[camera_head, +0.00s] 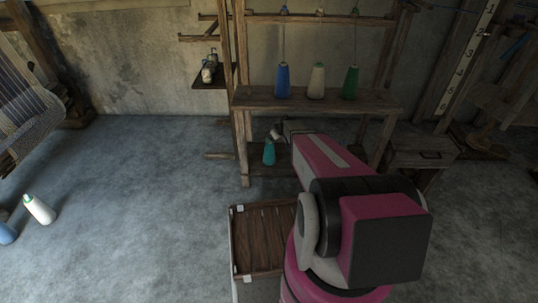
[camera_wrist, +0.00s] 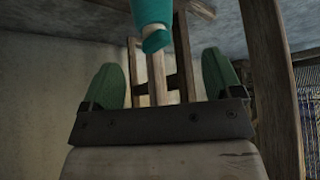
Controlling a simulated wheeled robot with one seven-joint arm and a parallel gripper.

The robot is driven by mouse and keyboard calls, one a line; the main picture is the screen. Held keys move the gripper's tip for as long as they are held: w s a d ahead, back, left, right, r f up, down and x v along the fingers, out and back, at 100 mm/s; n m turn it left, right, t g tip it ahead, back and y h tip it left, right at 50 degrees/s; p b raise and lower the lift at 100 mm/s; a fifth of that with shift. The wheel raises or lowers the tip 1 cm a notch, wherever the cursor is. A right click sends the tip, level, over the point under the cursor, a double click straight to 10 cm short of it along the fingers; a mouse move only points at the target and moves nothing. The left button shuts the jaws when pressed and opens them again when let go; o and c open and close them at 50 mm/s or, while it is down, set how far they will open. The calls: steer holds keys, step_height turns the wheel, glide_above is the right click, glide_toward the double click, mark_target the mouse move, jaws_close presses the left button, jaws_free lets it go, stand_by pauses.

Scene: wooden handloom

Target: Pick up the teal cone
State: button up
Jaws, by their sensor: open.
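The teal cone (camera_head: 269,155) stands on the low shelf of the wooden rack in the head view. In the wrist view the teal cone (camera_wrist: 152,14) hangs in from the top edge, with only part of it showing. My gripper (camera_head: 275,134) is just above the cone's top in the head view, partly hidden by my arm. In the wrist view my gripper (camera_wrist: 161,65) has its two green fingers spread wide. The cone's narrow end lies near the gap between them, beyond the fingertips, and I see no contact. The gripper is empty.
The rack's upper shelf (camera_head: 315,99) overhangs the gripper's area and bears a blue cone (camera_head: 283,82), a cream cone (camera_head: 316,82) and a green cone (camera_head: 350,84). Rack posts (camera_head: 240,150) stand close by. A slatted wooden tray (camera_head: 262,240) is in front.

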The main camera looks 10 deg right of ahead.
mark_target(269, 151)
steer(key=x, duration=0.3)
steer(key=shift+w+a+f, duration=0.1)
steer(key=shift+w+f, duration=0.1)
steer(key=shift+f, duration=0.1)
steer(key=shift+d+x, duration=0.2)
steer(key=shift+x, duration=1.15)
steer(key=shift+d+x, duration=0.25)
steer(key=shift+x, duration=1.05)
steer(key=shift+f, duration=0.1)
steer(key=c, duration=1.5)
